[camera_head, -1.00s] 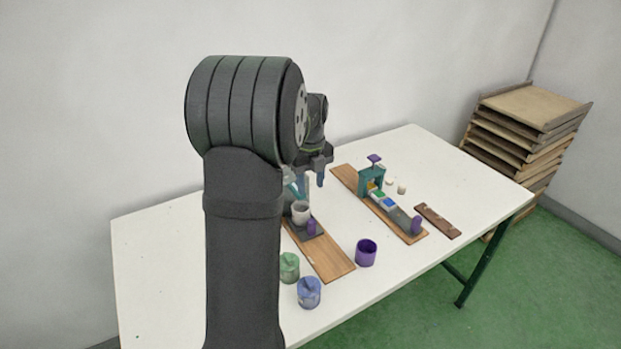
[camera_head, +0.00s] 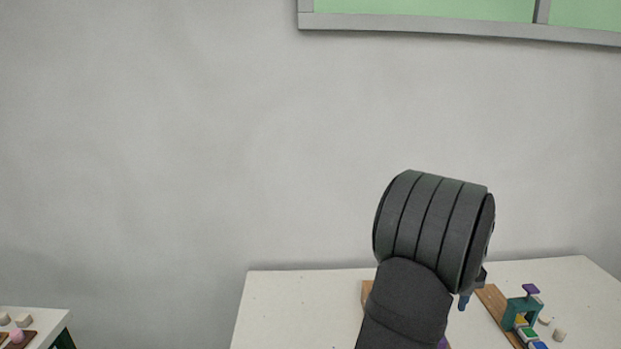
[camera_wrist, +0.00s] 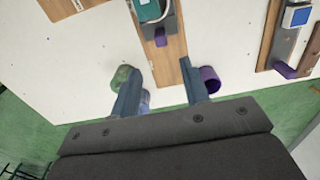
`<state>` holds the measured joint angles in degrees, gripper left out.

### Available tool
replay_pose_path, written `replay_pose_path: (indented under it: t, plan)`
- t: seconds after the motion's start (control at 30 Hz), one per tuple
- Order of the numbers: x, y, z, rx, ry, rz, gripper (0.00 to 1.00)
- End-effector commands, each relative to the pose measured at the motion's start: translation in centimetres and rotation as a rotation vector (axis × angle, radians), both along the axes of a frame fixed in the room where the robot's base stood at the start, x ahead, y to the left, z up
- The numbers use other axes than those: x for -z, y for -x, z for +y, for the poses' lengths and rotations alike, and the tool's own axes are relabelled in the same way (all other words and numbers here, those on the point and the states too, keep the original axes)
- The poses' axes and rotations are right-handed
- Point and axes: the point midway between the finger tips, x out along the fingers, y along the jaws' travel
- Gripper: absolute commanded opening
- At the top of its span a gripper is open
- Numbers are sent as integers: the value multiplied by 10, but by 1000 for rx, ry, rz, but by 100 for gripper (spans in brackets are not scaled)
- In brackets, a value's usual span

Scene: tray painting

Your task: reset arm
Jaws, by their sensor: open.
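In the wrist view my gripper (camera_wrist: 158,92) is open with nothing between its fingers, above the front of the white table (camera_wrist: 95,60). A wooden board (camera_wrist: 165,65) lies below and beyond the fingertips. A green cup (camera_wrist: 122,76) and a blue cup partly behind the left finger are on the left, and a purple cup (camera_wrist: 211,78) is by the right finger. In the head view my arm hides most of the gripper; a bluish fingertip (camera_head: 463,302) shows beside it.
A teal press-like frame (camera_head: 522,308) with a purple knob stands on another board (camera_head: 490,297) at the right. A second white table (camera_head: 45,322) with small pale and pink pieces is at the lower left. Bare wall fills the upper head view, with a window frame (camera_head: 450,27) above.

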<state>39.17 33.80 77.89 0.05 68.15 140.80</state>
Motion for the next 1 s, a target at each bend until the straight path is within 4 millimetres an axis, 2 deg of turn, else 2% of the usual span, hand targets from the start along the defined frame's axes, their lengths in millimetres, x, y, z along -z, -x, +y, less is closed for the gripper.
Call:
replay_pose_path:
  t: [0.1,0.6,0.8,1.0]
  plan:
    - [26,1,0,0,-3,4,42]
    - [123,1,0,0,-3,5,42]
    - [146,1,0,0,-2,4,42]
    - [149,6,-1,1,-1,2,42]
